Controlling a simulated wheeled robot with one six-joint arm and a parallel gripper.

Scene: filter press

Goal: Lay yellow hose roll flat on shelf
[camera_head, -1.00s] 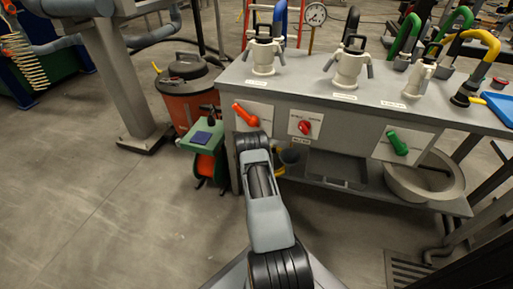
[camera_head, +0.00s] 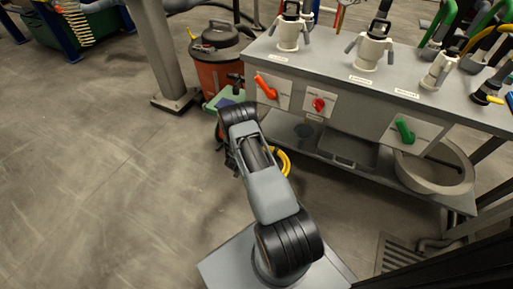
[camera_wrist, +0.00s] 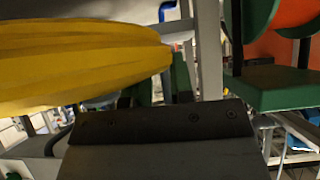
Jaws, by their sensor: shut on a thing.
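The yellow hose roll (camera_head: 284,163) shows as a yellow curve just right of my forearm in the head view, low in front of the bench's left end. The arm hides the rest of it. In the wrist view the roll (camera_wrist: 80,62) fills the upper left, seen nearly edge-on, beyond my gripper (camera_wrist: 158,122). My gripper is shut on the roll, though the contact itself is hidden. The bench's low grey shelf (camera_head: 390,188) lies right of the roll; whether they touch cannot be told.
A dark tray (camera_head: 350,152) and a round grey basin (camera_head: 435,185) take up the shelf's middle and right. An orange-red vacuum (camera_head: 218,75) and a green-topped stand are behind my wrist. A bench leg bounds the left end. The floor at left is clear.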

